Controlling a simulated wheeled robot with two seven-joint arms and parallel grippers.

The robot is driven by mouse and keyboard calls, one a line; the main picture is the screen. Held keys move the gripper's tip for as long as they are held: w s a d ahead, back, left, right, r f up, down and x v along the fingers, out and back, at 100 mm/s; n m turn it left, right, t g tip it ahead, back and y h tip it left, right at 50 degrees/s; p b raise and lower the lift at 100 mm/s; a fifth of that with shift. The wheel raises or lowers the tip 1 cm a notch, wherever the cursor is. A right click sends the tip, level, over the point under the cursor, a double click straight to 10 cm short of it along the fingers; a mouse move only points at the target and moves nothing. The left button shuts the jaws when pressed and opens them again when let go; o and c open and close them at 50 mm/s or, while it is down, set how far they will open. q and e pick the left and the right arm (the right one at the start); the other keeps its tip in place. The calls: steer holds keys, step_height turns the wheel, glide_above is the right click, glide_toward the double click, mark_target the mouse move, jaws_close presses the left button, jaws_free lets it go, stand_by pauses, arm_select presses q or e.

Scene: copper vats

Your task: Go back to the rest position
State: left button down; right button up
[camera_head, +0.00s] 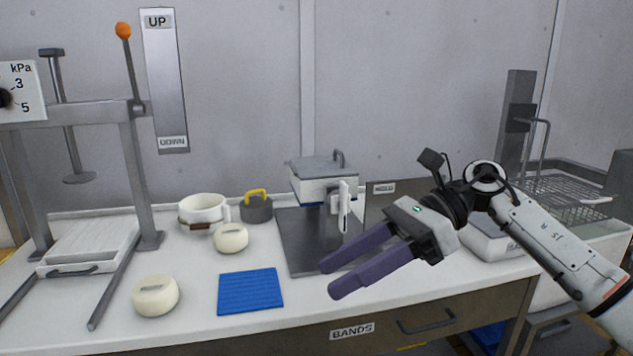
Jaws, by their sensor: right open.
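My right gripper (333,279) reaches in from the right on its white arm. Its two purple fingers are apart with nothing between them, above the front part of the bench, right of the blue mat. My left gripper is not in view.
On the white bench (200,333) are a blue mat (250,291), two cream rounds (156,296) (231,238), a white pot (203,211), a grey weight (256,209) and a lidded box device (322,180). A press frame (136,180) stands left; a wire rack (560,195) stands right.

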steer(key=a+f+m+t+y, duration=0.45)
steer(key=a+m+y, duration=0.35)
steer(key=m, duration=0.5)
steer(key=s+d+f+m+t+h, duration=0.1)
steer(key=d+f+m+t+h, duration=0.65)
steer(key=m, duration=0.65)
steer(key=d+f+m+t+h, duration=0.4)
steer(key=f+m+t, duration=0.4)
steer(key=f+m, duration=0.45)
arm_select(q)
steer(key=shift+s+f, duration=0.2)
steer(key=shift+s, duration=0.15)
arm_select(e)
steer(key=s+d+f+m+g+h, duration=0.3)
steer(key=s+f+m, duration=0.3)
steer(key=s+f, duration=0.4)
steer(key=s+d+f+m+g+h, duration=0.3)
steer(key=s+d+f+m+g, duration=0.2)
steer(key=s+f, duration=0.5)
steer(key=shift+s+d+f+m, duration=0.2)
steer(key=shift+s+d+m, duration=0.15)
steer(key=shift+s+m, duration=0.7)
steer(key=shift+w, duration=0.15)
